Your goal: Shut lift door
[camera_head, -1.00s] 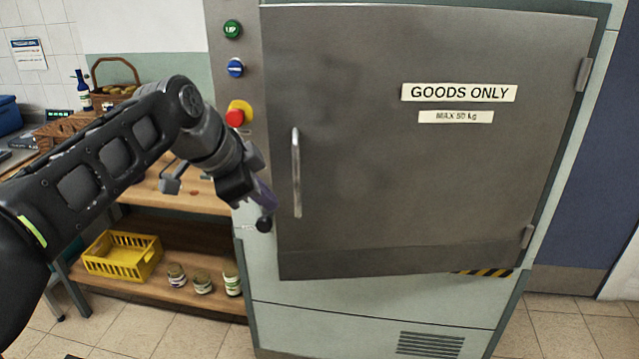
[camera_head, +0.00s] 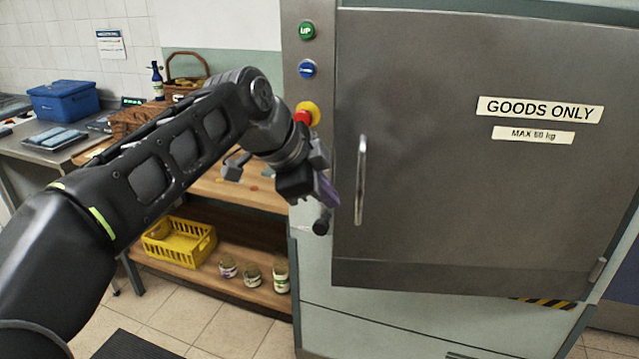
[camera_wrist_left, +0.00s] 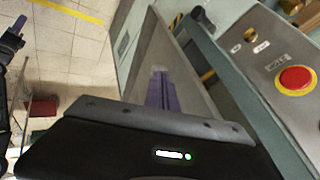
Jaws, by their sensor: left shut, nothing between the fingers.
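The grey metal lift door (camera_head: 430,200) stands ajar, hinged on the right, with a vertical bar handle (camera_head: 361,180) near its left edge. In the left wrist view, the door (camera_wrist_left: 148,50) is angled away from its frame, with a gap between them. My left gripper (camera_head: 326,190) is shut and empty, beside the door's left edge, in front of the button column. Its purple fingers (camera_wrist_left: 160,92) overlap the door in the wrist view; I cannot tell whether they touch it. My right gripper (camera_wrist_left: 16,35) shows partly at the wrist view's left edge; its jaw state is unclear.
The button column carries a green button (camera_head: 307,31), a blue button (camera_head: 307,69) and a red stop button (camera_wrist_left: 297,79). A black knob (camera_head: 321,226) shows below my left fingertips. A wooden shelf unit left of the lift holds a yellow crate (camera_head: 180,241) and jars (camera_head: 252,275).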

